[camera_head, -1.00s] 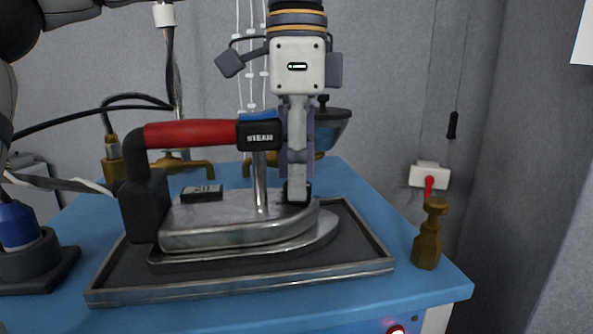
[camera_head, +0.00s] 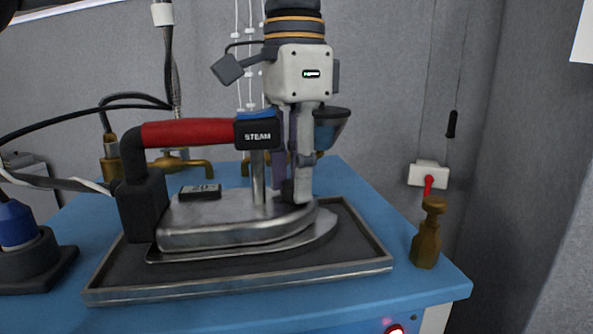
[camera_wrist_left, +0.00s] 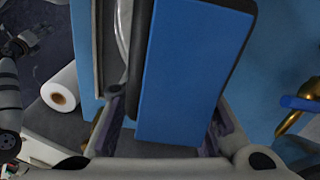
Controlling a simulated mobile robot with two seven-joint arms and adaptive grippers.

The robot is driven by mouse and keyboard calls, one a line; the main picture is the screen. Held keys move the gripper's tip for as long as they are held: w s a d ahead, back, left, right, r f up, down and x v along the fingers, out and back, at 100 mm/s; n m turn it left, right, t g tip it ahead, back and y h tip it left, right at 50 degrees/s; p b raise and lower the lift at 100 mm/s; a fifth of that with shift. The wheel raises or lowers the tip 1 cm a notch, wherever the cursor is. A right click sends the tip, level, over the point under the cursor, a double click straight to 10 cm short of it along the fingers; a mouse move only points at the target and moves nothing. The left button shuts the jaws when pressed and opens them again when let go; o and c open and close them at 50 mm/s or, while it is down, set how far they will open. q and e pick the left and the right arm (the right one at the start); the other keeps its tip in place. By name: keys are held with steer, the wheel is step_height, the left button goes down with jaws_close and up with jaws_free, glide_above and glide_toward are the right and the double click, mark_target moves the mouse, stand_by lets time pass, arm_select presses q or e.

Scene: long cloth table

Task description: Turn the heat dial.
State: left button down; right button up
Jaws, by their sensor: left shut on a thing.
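The steam iron (camera_head: 235,224), with a grey metal body and red handle (camera_head: 188,133), rests flat in a dark metal-rimmed tray (camera_head: 240,288). A black block marked STEAM with a blue top (camera_head: 258,133) sits at the handle's front end. My left gripper (camera_head: 297,188) points down just right of this block. Its fingertips are shut on the small dark heat dial (camera_head: 288,191) on the iron's top, which they mostly hide. In the left wrist view the blue top (camera_wrist_left: 190,75) fills the space between the fingers, and the dial is hidden.
A small display (camera_head: 201,191) lies on the iron's rear; its digits are hard to read. A brass valve (camera_head: 427,235) stands on the right of the blue table (camera_head: 370,205). Brass taps (camera_head: 180,164) stand behind. A blue-black fitting (camera_head: 25,245) is at left.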

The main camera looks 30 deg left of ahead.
stand_by(0.3)
arm_select(q)
steer(key=c, duration=1.2)
jaws_free()
step_height(320, 180, up, 12)
steer(key=shift+w+a, duration=0.1)
steer(key=shift+a, duration=0.05)
